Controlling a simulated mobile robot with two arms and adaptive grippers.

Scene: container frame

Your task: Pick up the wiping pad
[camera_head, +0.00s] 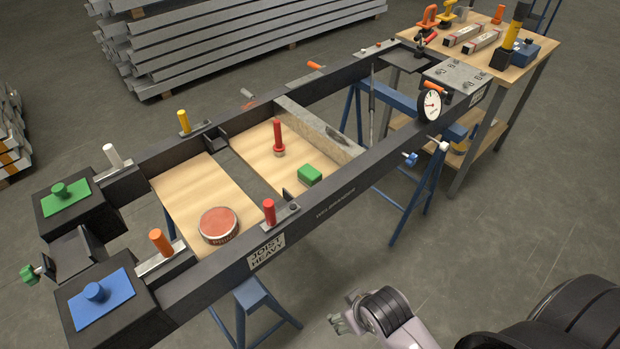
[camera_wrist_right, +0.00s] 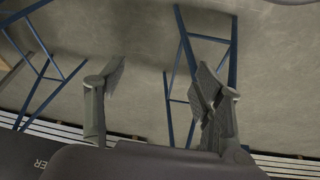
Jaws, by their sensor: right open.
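A small green block (camera_head: 309,174), which looks like the wiping pad, lies on a light wooden board inside the black frame. In the head view, a red post stands behind it and to its left. My right gripper (camera_head: 339,320) is low in the head view, in front of the frame's near rail and well apart from the green block. In the right wrist view, my right gripper (camera_wrist_right: 160,78) is open, with nothing between its fingers. The green block does not show in the wrist view. My left gripper is not in view.
The long black frame (camera_head: 345,193) stands on blue trestles (camera_head: 255,308). A round red tin (camera_head: 217,226) lies on the left board. Blue (camera_head: 102,300) and green (camera_head: 64,198) knobbed plates sit on the left end. A dial gauge (camera_head: 430,106) stands on the near rail. A wooden workbench (camera_head: 505,74) holds tools.

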